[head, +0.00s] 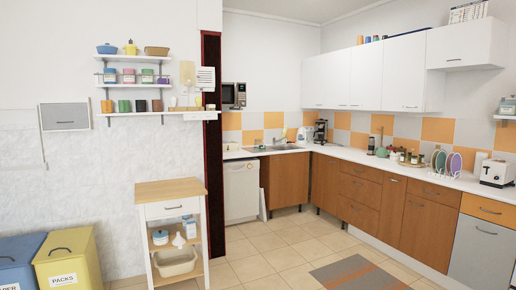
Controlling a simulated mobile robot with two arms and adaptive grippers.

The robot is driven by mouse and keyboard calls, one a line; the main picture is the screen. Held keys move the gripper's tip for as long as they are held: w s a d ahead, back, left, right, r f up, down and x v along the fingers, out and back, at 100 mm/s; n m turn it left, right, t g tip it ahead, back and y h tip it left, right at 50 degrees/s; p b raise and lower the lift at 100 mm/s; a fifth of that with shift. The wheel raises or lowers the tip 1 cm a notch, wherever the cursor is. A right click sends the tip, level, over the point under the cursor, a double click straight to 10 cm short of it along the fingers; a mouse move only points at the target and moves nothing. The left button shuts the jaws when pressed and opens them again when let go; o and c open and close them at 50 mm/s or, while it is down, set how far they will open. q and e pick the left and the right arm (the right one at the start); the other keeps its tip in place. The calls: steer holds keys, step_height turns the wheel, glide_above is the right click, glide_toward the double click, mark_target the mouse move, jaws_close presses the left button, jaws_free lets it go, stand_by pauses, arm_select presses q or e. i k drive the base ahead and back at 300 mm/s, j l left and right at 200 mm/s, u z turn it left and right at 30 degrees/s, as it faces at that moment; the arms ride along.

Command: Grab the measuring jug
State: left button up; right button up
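I cannot make out a measuring jug with certainty in the head view. Several small items stand on the long white counter (340,152) at the right, too small to name surely. A dark, upright container (371,146) stands near the wall on this counter. A white item (179,240) and a jar with a blue lid (160,237) stand on the middle shelf of the wooden-topped cart (172,190). Neither of my grippers is in view.
A blue bin (20,262) and a yellow bin (70,258) stand at the lower left. A toaster (497,172) and a rack of coloured plates (447,162) are on the right counter. The tiled floor is open around the striped rug (360,274).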

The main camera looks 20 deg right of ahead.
mark_target(258, 145)
steer(key=i+l+z, duration=0.25)
steer(key=i+z, duration=0.2)
steer(key=i, duration=0.2)
steer(key=i+z, duration=0.3)
steer(key=i, duration=4.5)
